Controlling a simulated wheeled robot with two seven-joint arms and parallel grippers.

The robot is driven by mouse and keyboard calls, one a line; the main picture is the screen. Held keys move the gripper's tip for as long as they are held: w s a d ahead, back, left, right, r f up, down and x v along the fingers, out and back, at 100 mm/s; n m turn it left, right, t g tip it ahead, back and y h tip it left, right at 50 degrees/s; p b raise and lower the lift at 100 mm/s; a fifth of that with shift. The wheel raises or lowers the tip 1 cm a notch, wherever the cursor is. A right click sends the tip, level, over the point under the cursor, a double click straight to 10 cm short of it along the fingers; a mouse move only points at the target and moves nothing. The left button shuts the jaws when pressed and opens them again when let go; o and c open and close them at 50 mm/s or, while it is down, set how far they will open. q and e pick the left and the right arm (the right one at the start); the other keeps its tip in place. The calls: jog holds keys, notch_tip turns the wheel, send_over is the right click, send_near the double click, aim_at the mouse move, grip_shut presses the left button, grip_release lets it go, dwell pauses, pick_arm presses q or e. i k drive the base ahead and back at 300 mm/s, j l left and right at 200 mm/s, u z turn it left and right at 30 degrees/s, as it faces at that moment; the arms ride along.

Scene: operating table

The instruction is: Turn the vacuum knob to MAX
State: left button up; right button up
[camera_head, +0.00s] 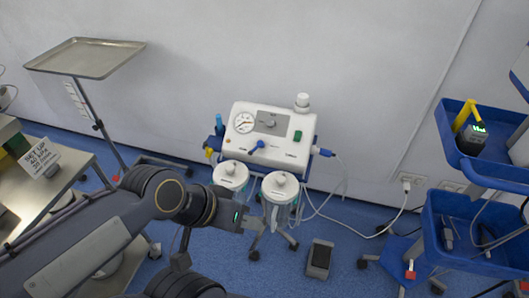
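The white suction unit (279,154) stands on a wheeled stand against the wall. A blue knob (257,146), likely the vacuum knob, is on its front panel, right of and below the round gauge (244,123). The knob's markings are too small to read. My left gripper (254,222) is below the panel, near the two white-lidded canisters (230,176) and (280,188), apart from the knob. Its fingers are small and dark, so I cannot tell whether they are open. My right gripper is not in view.
A green switch (298,136) is on the panel's right. Tubes and a white cable run right to a wall socket (412,180). A foot pedal (319,258) lies on the floor. A tray stand (84,58) is at left, a blue cart (470,225) at right.

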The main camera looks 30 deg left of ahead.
aim_at(270, 122)
jog(key=i+j+u, duration=0.25)
jog(key=j, duration=0.4)
jog(key=i+j+u, duration=0.2)
jog(key=i+j, duration=0.35)
